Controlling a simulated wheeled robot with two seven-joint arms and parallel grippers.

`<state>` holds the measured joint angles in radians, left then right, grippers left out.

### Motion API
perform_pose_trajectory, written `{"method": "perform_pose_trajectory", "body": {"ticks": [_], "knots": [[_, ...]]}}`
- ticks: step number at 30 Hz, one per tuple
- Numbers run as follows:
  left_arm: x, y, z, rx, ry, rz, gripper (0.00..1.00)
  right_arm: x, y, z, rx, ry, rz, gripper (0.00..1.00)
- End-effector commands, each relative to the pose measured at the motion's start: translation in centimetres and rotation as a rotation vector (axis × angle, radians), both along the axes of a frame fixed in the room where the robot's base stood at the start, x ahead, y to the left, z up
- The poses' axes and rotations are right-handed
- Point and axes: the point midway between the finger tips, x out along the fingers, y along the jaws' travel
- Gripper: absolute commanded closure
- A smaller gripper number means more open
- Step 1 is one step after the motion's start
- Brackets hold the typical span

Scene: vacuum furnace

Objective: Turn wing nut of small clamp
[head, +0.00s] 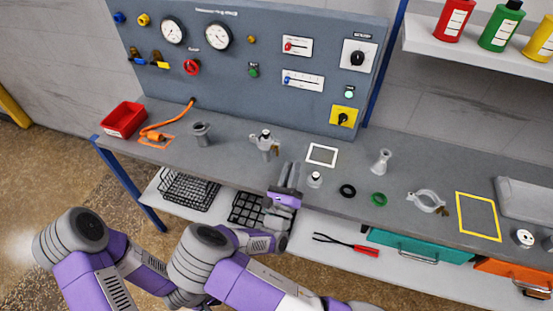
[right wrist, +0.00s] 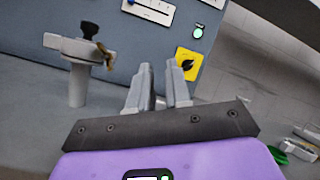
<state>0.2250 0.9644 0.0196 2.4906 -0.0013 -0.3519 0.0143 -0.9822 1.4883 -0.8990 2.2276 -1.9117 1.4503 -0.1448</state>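The small clamp (head: 264,138) sits around the top of a grey upright pipe stub on the bench, with a dark knob above it. In the right wrist view the clamp (right wrist: 72,46) is at the upper left, and its brass wing nut (right wrist: 104,57) sticks out on its right side. My right gripper (head: 289,168) is in front of the clamp and to its right, apart from it. In the right wrist view its two fingers (right wrist: 162,72) stand a little apart with nothing between them. My left gripper is out of the picture.
A larger open clamp (head: 425,201) lies on the bench at right, near a yellow frame (head: 479,216). A small fitting (head: 315,180), black ring (head: 347,191) and green ring (head: 379,199) lie right of my gripper. The gauge panel (head: 270,60) stands behind.

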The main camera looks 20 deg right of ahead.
Motion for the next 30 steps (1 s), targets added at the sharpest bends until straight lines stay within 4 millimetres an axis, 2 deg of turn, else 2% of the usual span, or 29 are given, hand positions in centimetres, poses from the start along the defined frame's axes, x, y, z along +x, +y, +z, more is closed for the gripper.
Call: {"method": "perform_pose_trajectory", "body": {"ticks": [1,3,7,21,30], "knots": [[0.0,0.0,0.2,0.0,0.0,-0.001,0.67,0.1,2.2,-0.6,-0.028,0.056,0.067,0.82],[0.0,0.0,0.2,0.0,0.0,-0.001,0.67,0.2,4.3,-1.5,-0.062,0.117,0.136,0.82],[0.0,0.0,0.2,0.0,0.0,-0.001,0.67,0.4,6.0,-2.4,-0.09,0.171,0.197,0.82],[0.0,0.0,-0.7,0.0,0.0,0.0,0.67,6.2,4.2,-0.6,-0.09,0.176,0.201,0.82],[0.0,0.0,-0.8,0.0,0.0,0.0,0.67,7.0,4.0,-0.2,-0.091,0.177,0.201,0.82]]}}
